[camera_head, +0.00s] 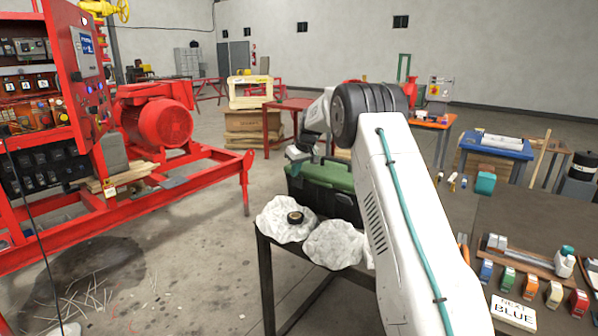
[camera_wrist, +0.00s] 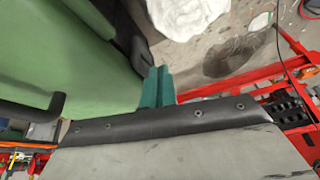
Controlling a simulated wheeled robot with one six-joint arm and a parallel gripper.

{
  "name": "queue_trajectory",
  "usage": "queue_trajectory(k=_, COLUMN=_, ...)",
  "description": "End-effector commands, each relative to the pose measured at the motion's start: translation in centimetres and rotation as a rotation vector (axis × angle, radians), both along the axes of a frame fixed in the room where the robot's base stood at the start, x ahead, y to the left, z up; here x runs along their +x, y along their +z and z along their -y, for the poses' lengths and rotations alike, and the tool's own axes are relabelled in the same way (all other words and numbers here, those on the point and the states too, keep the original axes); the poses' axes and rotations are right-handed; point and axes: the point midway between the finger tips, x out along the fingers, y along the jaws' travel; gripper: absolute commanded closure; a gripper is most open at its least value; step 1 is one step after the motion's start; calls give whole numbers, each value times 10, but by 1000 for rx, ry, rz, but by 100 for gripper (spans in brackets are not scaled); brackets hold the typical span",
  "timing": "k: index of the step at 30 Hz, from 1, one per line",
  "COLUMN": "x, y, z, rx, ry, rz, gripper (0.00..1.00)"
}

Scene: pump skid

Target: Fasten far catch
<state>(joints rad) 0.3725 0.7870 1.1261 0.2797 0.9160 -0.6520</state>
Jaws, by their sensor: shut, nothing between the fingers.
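A toolbox with a green lid (camera_head: 328,174) and a black body (camera_head: 325,200) stands on the dark table in the head view. Its lid looks closed. In the wrist view the green lid (camera_wrist: 60,45) fills the left side, with a dark handle-like part (camera_wrist: 45,108) on it. A dark piece (camera_wrist: 130,45) at the lid's edge may be a catch; its position is unclear. My gripper (camera_wrist: 157,84) has teal fingers, shut and empty, close to that edge beside the dark piece; I cannot tell if they touch. In the head view my gripper (camera_head: 299,153) is at the toolbox's far left corner.
Crumpled white cloths (camera_head: 333,245) lie in front of the toolbox, one with a dark round part (camera_head: 295,217) on it. A red pump skid (camera_head: 120,215) stands at left. A workbench with small boxes (camera_head: 509,279) is at right.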

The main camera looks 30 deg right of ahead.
Motion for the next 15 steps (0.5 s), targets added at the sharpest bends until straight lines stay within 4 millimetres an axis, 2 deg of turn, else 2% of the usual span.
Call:
queue_trajectory(k=9, x=0, y=14, z=1, rx=-2, ry=-1, rz=2, gripper=100)
queue_trajectory(k=15, x=-1, y=15, z=3, rx=-1, ry=-3, rz=1, gripper=100)
